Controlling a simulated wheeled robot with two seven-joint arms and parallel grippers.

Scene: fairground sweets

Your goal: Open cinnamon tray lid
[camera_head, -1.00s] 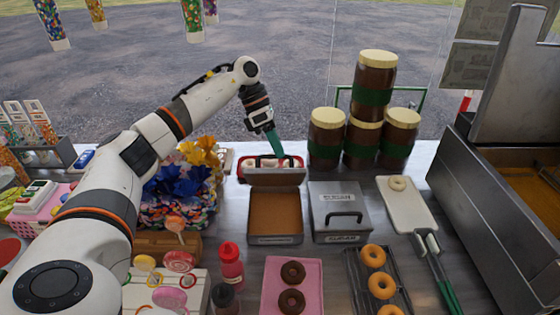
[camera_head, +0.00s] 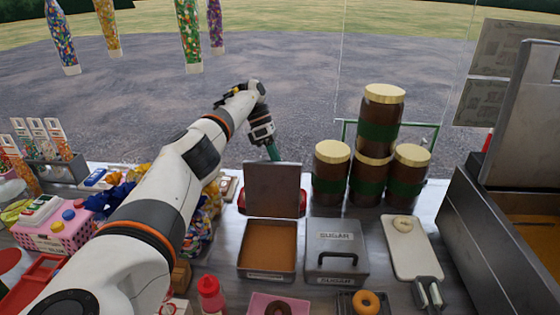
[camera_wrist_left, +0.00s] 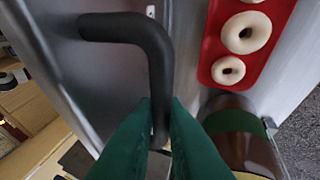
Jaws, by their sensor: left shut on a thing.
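The cinnamon tray (camera_head: 268,274) is an open grey metal box with brown powder (camera_head: 267,244) inside. Its grey lid (camera_head: 272,188) stands raised at the tray's back edge, its inner face towards me. My left gripper (camera_head: 273,153) is behind the lid's top edge, its green fingers partly hidden by the lid. In the left wrist view, the green fingertips (camera_wrist_left: 160,115) are shut on the dark bent handle (camera_wrist_left: 120,27) on the lid's outer face. My right gripper is not in view.
A closed sugar tray (camera_head: 336,247) stands just right of the cinnamon tray. Stacked brown jars (camera_head: 380,130) are behind to the right. A red tray (camera_wrist_left: 215,50) of pale doughnuts lies behind the lid. A white board (camera_head: 412,250) is further right.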

